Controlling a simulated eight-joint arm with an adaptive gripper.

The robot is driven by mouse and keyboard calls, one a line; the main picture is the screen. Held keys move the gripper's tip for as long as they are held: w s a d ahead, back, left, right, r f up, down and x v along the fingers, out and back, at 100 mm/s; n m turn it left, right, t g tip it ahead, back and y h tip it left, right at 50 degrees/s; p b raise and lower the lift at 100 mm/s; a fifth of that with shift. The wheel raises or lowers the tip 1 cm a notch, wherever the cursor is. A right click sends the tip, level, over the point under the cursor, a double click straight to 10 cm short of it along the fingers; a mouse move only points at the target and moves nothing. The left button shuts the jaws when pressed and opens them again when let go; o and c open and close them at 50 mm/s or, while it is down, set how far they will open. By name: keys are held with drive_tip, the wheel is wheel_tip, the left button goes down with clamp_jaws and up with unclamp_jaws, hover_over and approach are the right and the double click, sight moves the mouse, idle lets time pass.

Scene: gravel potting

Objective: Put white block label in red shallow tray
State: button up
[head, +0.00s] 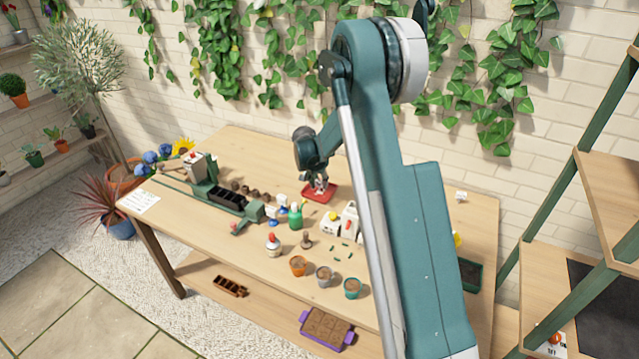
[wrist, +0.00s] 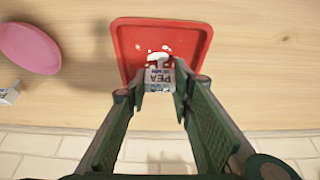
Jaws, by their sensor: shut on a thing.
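My gripper (wrist: 159,84) is shut on a white block label (wrist: 158,77) with dark letters, of which "PEA" can be read in the wrist view. The red shallow tray (wrist: 133,60) lies flat on the table directly beyond the block, and the fingertips overlap its wall-side edge in that view. White patches show inside the tray by the block; I cannot tell what they are. In the head view my gripper (head: 320,181) is over the red tray (head: 317,198), with the block small and partly hidden. The exact height above the tray is unclear.
A pink round dish (wrist: 28,47) and another small white block (wrist: 8,96) are left in the wrist view. In the head view, a green bottle (head: 295,217), white containers (head: 348,217) and several small pots (head: 298,265) stand in front of the tray. The brick wall is behind.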

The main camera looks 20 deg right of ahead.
drive_tip(key=shift+f, duration=0.1)
drive_tip(key=o, duration=0.7)
drive_tip(key=shift+p+v, duration=0.5)
drive_tip(key=shift+v, duration=5.65)
drive_tip(key=shift+d, duration=0.1)
